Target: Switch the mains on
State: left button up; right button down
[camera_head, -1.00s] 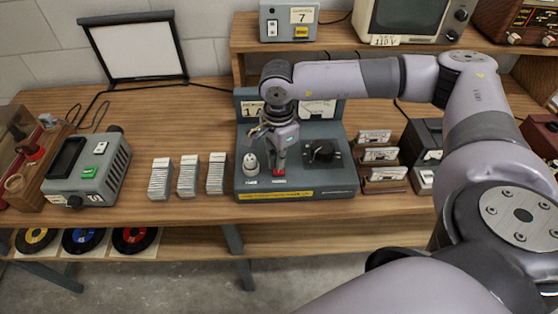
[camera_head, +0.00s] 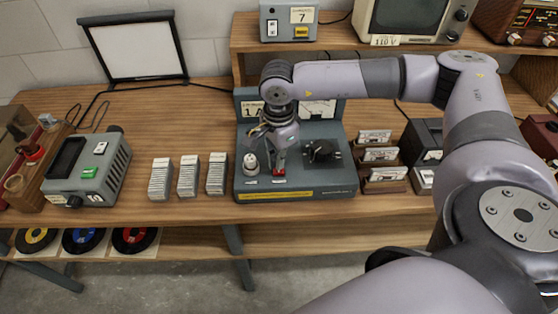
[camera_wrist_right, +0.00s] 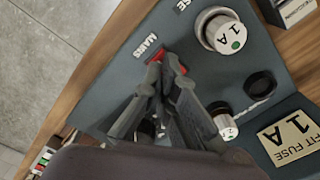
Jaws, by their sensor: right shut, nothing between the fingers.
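The grey-blue supply unit (camera_head: 310,185) stands on the bench. Its small red switch (camera_head: 279,172) is on the front of the top panel; in the wrist view the red switch (camera_wrist_right: 153,62) is beside the MAINS label (camera_wrist_right: 152,46), partly hidden by my fingers. My right gripper (camera_head: 281,158) is shut and empty, pointing down, its tips right at the switch; whether they touch is unclear. The switch's position cannot be told. A white fuse cap (camera_wrist_right: 226,35) marked 1A with a green dot sits in the FUSE place. My left gripper is out of view.
A black knob (camera_head: 321,150) is right of the gripper. A second white cap (camera_wrist_right: 222,120) and a black round part (camera_wrist_right: 260,85) are near the FIT FUSE 1A sign (camera_wrist_right: 290,135).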

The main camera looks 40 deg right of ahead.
jog(key=shift+f+b, duration=1.1)
jog(key=shift+f, duration=0.1)
dwell(0.5)
jog(key=shift+r, duration=0.1)
jog(key=shift+r+p, duration=0.65)
jog(key=shift+r, duration=0.3)
jog(key=shift+r+p, duration=1.2)
jog(key=shift+r, duration=1.3)
